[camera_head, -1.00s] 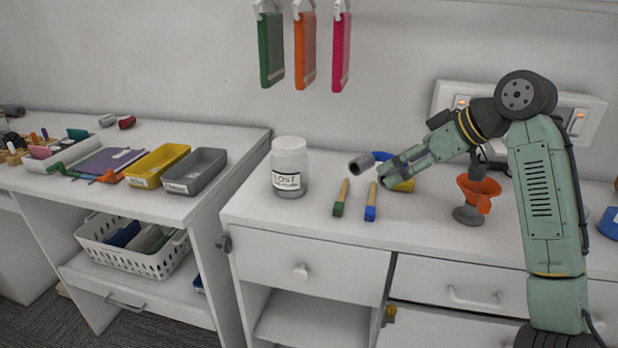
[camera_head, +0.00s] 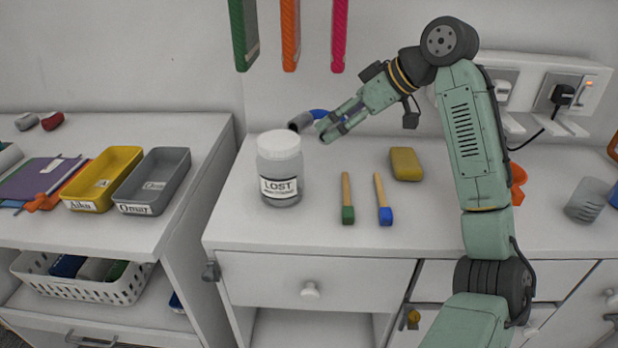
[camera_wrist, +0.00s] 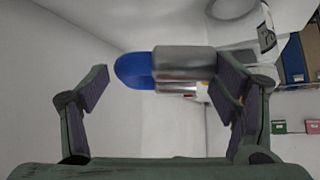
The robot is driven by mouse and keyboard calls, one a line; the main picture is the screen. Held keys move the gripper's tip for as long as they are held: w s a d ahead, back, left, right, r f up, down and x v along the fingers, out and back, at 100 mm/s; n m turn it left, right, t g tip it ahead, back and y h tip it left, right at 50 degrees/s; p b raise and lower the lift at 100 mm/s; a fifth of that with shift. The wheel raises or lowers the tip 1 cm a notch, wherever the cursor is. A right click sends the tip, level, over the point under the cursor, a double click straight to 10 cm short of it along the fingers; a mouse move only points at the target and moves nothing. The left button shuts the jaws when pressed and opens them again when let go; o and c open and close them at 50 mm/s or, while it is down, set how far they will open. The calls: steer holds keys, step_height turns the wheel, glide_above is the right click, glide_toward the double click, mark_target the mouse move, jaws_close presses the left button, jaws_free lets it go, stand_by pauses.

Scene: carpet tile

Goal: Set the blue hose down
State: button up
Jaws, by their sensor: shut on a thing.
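The blue hose (camera_head: 320,114) has a grey end piece that points left. In the head view it shows against the wall, behind and above the right side of the LOST jar (camera_head: 279,170), so it looks raised off the counter (camera_head: 320,238). My gripper (camera_head: 328,127) is shut on it. In the wrist view the blue hose (camera_wrist: 133,70) and its grey end lie across the space between the two fingers of my gripper (camera_wrist: 165,92). The exact contact of the fingers on the hose is hard to see.
Two brushes, green-tipped (camera_head: 347,200) and blue-tipped (camera_head: 383,200), lie in the middle of the counter. A yellow sponge (camera_head: 405,164) lies right of them. An orange object (camera_head: 517,183) is partly behind my arm. The counter front is bare.

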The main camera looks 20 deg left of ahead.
steer(key=shift+f+p, duration=1.05)
steer(key=shift+f, duration=4.05)
steer(key=o, duration=1.3)
steer(key=shift+r, duration=0.15)
